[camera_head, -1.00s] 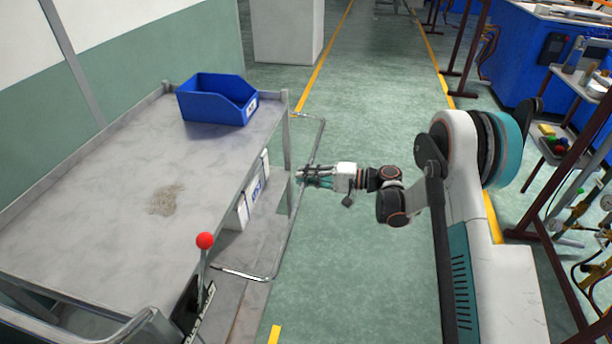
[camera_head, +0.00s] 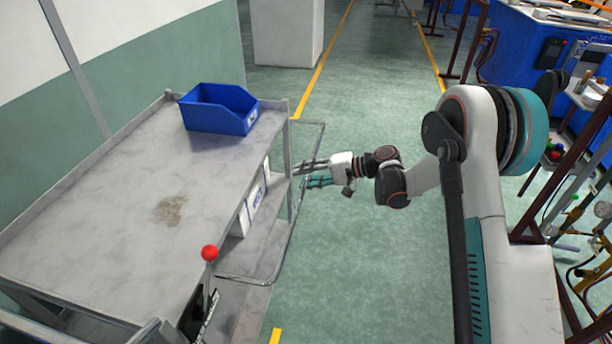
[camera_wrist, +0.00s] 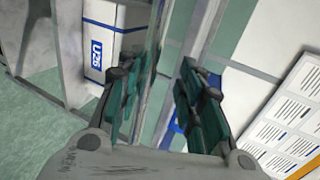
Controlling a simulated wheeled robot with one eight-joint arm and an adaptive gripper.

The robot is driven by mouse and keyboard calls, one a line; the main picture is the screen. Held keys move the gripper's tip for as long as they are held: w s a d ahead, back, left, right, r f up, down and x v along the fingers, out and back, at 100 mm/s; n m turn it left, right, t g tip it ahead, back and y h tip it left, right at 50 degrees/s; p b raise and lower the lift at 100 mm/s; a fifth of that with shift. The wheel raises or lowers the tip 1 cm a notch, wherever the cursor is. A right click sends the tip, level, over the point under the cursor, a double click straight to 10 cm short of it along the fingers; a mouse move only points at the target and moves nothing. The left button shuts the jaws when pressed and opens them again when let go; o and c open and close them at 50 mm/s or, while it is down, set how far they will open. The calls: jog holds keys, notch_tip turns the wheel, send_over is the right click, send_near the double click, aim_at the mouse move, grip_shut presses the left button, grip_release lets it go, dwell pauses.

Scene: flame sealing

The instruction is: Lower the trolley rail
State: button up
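The trolley rail (camera_head: 292,214) is a thin bent metal tube along the right side of the grey trolley (camera_head: 120,205). It stands out from that side, its long bar beyond the edge of the top. My gripper (camera_head: 308,173) is at the far half of this bar, with its fingers spread and pointing left towards the trolley. In the wrist view my gripper (camera_wrist: 160,95) is open. A metal bar, seemingly the rail (camera_wrist: 151,75), runs up between the fingers, close to the left one. Whether a finger touches it I cannot tell.
A blue bin (camera_head: 216,110) stands on the trolley's far end. A lever with a red knob (camera_head: 209,253) is at its near right corner. White boxes (camera_wrist: 104,42) sit on the lower shelf. The green floor (camera_head: 365,240) between trolley and arm is clear.

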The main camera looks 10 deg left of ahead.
jog(key=v, duration=1.2)
dwell(0.3)
jog(key=shift+r, duration=0.1)
